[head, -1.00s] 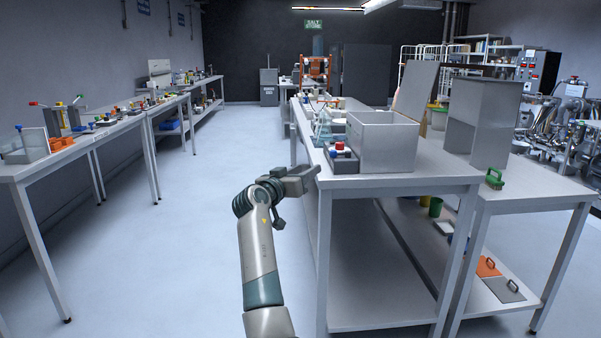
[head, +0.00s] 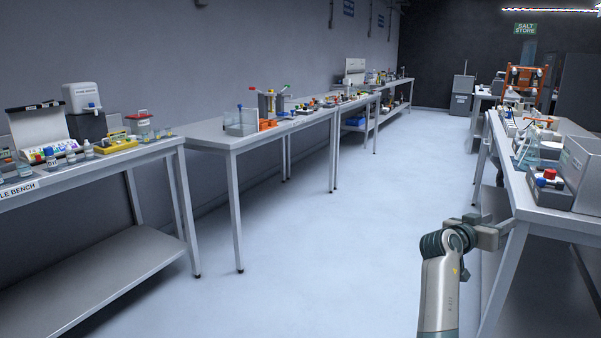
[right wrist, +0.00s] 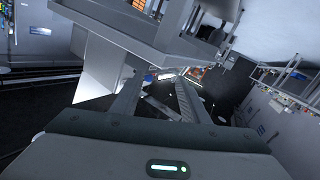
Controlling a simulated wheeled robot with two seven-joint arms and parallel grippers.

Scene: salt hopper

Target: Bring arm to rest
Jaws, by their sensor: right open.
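My right arm rises from the bottom of the head view, right of the middle. My right gripper (head: 498,229) is at its end, pointing right, at the left edge of the right-hand bench (head: 548,222). Whether it touches the bench cannot be told. In the right wrist view the gripper (right wrist: 160,98) has its two fingers apart, with nothing seen between them. A grey bench shows above and beyond the fingers there. My left gripper is not in view.
A grey open box (head: 585,180) and a small block with red and blue knobs (head: 549,178) stand on the right bench. Benches with lab items (head: 215,132) line the left wall. The pale floor aisle (head: 345,215) between is clear.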

